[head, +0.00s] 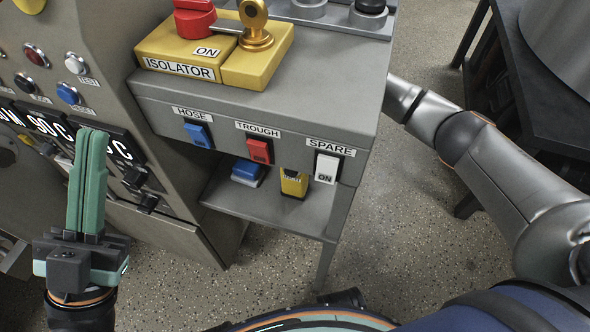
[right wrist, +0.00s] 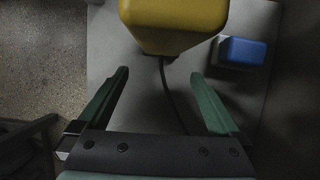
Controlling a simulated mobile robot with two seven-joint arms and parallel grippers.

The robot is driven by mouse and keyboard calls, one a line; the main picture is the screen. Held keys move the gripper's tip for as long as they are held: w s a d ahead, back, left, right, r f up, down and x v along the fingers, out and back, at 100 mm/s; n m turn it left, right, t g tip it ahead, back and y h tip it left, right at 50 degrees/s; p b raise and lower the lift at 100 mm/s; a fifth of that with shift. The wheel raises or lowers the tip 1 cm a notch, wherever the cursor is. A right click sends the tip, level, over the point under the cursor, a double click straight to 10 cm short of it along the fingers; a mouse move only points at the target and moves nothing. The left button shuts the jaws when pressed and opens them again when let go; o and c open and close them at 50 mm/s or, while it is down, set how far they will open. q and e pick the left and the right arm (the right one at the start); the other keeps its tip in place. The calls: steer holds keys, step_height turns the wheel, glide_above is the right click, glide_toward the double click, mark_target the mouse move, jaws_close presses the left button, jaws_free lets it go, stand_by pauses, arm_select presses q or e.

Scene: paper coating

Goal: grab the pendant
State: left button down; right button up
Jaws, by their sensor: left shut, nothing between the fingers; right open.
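The pendant (head: 294,184) is a yellow box on the shelf under the switch panel, partly hidden by the panel above. In the right wrist view the yellow pendant (right wrist: 172,22) is at the top, with a dark cable (right wrist: 172,95) running down from it. My right gripper (right wrist: 160,72) is open, and the pendant lies just beyond its fingertips, with the cable between the fingers. The right hand is hidden behind the panel in the head view. My left gripper (head: 92,135) is shut and empty, upright in front of the control cabinet, away from the pendant.
A blue block (head: 247,173) sits beside the pendant on the grey shelf (head: 265,207); it also shows in the right wrist view (right wrist: 243,52). The switch panel (head: 265,115) overhangs the shelf. A dark table (head: 550,110) stands at the right. Speckled floor is open between.

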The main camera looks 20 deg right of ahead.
mark_target(296, 178)
steer(key=s+a, duration=0.2)
steer(key=s, duration=0.1)
steer(key=shift+s+f, duration=0.15)
steer(key=shift+f, duration=0.05)
steer(key=shift+b+x, duration=0.35)
steer(key=shift+x, duration=0.85)
steer(key=shift+c, duration=0.2)
steer(key=c, duration=1.5)
jaws_close()
steer(key=shift+r, duration=0.1)
